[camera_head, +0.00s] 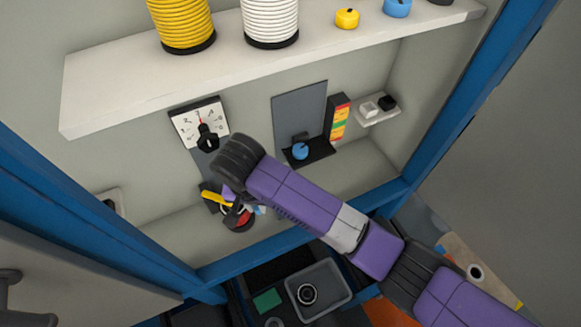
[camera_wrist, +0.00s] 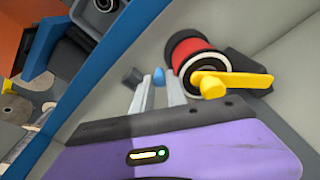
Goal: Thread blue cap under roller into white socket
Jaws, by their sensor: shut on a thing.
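The blue cap (camera_wrist: 158,77) is between the fingertips of my gripper (camera_wrist: 156,90) in the wrist view, with its tip pointing away from my palm. My gripper is shut on it. The roller, a red drum (camera_wrist: 188,48) with a black hub and a yellow crank handle (camera_wrist: 235,82), stands just right of the fingers, apart from the cap as far as I can tell. In the head view the red roller (camera_head: 238,220) sits low at the back of the bay, partly behind my wrist. A small white block (camera_head: 369,108) sits on a right-hand ledge; I cannot tell whether it is the socket.
A dial (camera_head: 201,123) with a black knob is above the roller. A dark bracket (camera_head: 318,151) holding a blue ball-like piece (camera_head: 300,151) is to its right. Yellow and white spools (camera_head: 271,22) stand on the shelf above. A grey bin (camera_head: 319,289) is below the blue frame.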

